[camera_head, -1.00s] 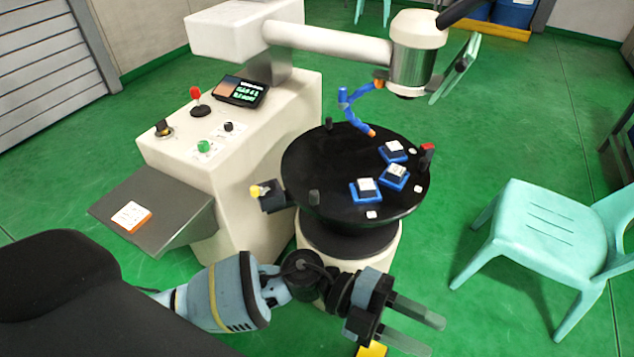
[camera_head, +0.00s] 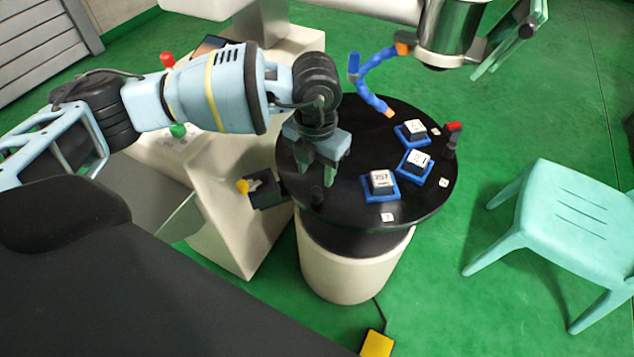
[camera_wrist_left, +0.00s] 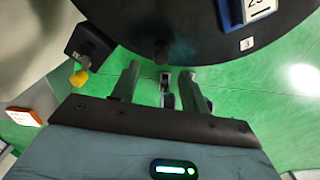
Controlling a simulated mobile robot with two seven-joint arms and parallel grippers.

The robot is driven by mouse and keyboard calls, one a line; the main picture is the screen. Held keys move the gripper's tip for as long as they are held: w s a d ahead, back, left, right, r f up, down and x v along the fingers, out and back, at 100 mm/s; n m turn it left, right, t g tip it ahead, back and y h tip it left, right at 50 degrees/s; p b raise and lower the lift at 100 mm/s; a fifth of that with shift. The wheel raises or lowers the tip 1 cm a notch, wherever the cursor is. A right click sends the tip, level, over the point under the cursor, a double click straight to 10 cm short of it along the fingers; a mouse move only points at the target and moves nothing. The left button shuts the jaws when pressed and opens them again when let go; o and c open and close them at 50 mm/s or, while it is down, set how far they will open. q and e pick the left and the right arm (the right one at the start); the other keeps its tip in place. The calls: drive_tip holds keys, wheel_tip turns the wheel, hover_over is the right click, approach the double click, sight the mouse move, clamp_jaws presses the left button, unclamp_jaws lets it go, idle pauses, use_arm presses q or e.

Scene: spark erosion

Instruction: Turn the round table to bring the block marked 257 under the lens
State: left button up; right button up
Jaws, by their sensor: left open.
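The block marked 257 (camera_head: 380,179) sits on a blue base near the front of the black round table (camera_head: 345,125). Two similar blocks (camera_head: 415,127) (camera_head: 417,160) sit behind it to the right. The lens head (camera_head: 447,35) hangs beyond the table's far right side. My left gripper (camera_head: 318,168) is open and points down at the table's left front edge, close to a short dark peg (camera_head: 317,196). In the left wrist view, the peg (camera_wrist_left: 161,50) shows between and beyond the open fingers (camera_wrist_left: 163,80); contact is not visible. My right gripper is out of view.
A red-topped post (camera_head: 452,138) stands at the table's right rim. A blue jointed hose (camera_head: 372,88) reaches over the back. A box with a yellow knob (camera_head: 243,186) is left of the table. A green chair (camera_head: 565,220) stands right; a yellow pedal (camera_head: 377,344) lies in front.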

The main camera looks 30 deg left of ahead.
sight(316, 190)
use_arm(q)
drive_tip(key=shift+s+d, duration=0.1)
drive_tip(key=shift+s+f, duration=0.1)
drive_tip(key=shift+f, duration=3.75)
clamp_jaws()
